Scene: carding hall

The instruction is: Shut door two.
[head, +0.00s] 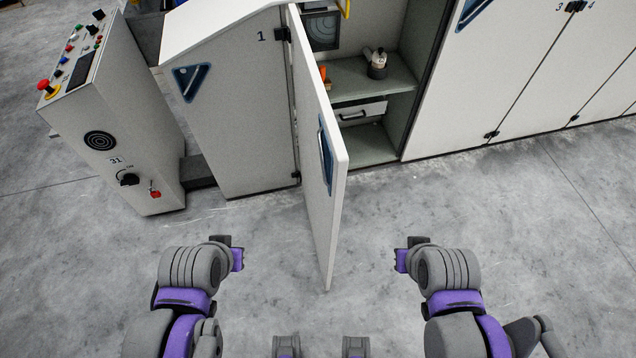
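Closed doors (480,80) run to the right. A control console (110,130) stands left. The concrete floor (480,210) in front is clear.

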